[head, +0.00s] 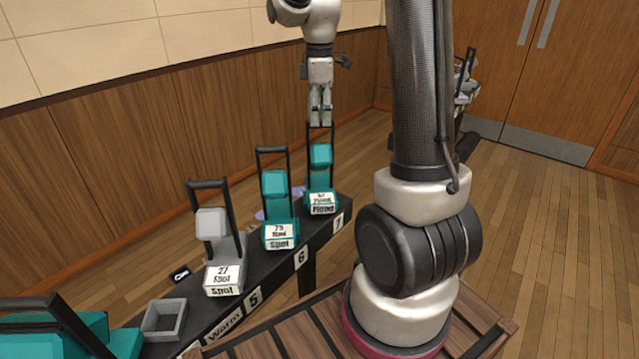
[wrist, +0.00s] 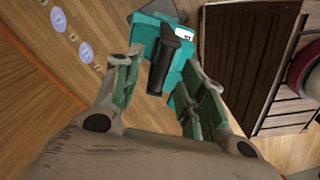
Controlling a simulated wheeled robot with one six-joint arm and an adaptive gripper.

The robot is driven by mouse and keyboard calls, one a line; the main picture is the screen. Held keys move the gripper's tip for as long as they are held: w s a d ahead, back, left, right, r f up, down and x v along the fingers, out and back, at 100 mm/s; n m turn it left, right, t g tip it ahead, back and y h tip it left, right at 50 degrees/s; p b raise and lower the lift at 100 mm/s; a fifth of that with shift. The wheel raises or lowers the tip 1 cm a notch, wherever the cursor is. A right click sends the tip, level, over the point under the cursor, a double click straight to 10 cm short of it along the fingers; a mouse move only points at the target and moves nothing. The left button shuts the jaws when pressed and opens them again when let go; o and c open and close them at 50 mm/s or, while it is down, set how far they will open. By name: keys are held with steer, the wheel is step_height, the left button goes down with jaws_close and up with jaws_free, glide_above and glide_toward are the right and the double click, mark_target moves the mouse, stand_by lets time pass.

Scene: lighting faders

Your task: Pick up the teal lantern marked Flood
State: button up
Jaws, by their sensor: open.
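The teal lantern marked Flood (head: 321,203) stands upright at the far end of the black rail, by the label 7. It has a teal block and a tall black handle. My gripper (head: 320,121) is right above it, pointing down, with its fingertips at about the height of the handle's top bar. In the wrist view the gripper (wrist: 160,68) is open, and the lantern's black handle (wrist: 172,55) shows between the fingers. The teal body (wrist: 146,28) lies beyond. Whether the fingers touch the handle I cannot tell.
Beside it stand a teal Spot lantern (head: 280,235) at 6 and a grey Spot lantern (head: 222,278) near 5. A grey open holder (head: 164,319) and a partly visible teal lantern (head: 122,343) are nearer. The black rail (head: 318,243) bears them. More lanterns show behind my arm.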

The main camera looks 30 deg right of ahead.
step_height(320, 180, down, 3)
steer(key=shift+s+f, duration=0.1)
steer(key=shift+f, duration=0.1)
jaws_close()
steer(key=shift+r, duration=0.1)
